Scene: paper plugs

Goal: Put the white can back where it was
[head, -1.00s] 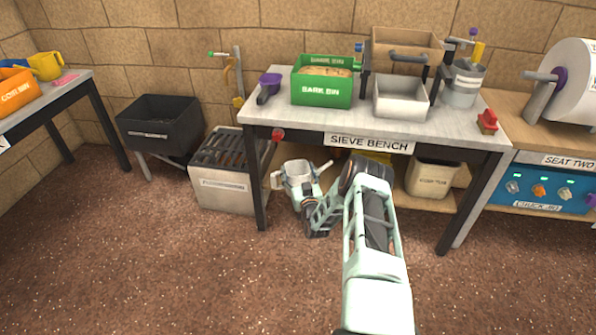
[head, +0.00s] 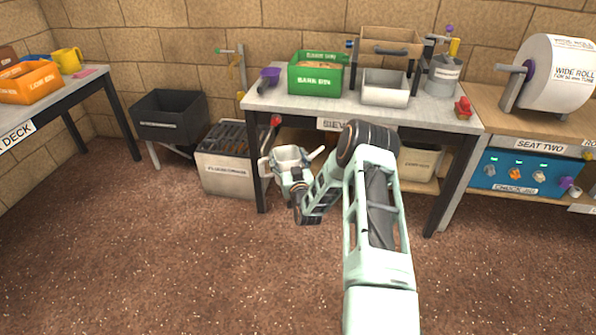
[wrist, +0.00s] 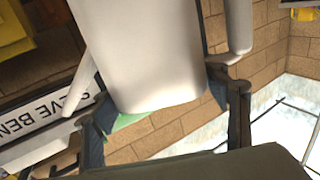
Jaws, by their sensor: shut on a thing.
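The white can (head: 289,156) is held in front of the left part of the sieve bench, below the level of its top. It is roughly upright in the head view, with its open mouth up and an arm-like part sticking out at each side. My gripper (head: 291,174) is shut on it from the near side. In the wrist view the can's pale body (wrist: 150,55) fills the upper middle, between the two dark fingers of my gripper (wrist: 165,105). The can's far side and base are hidden in the head view.
The sieve bench top (head: 325,112) carries a green bin (head: 315,80), a grey tray (head: 385,88), a purple scoop (head: 269,78) and a red object (head: 463,108). A grey crate (head: 230,170) stands left of the bench leg. The floor (head: 170,260) in front is clear.

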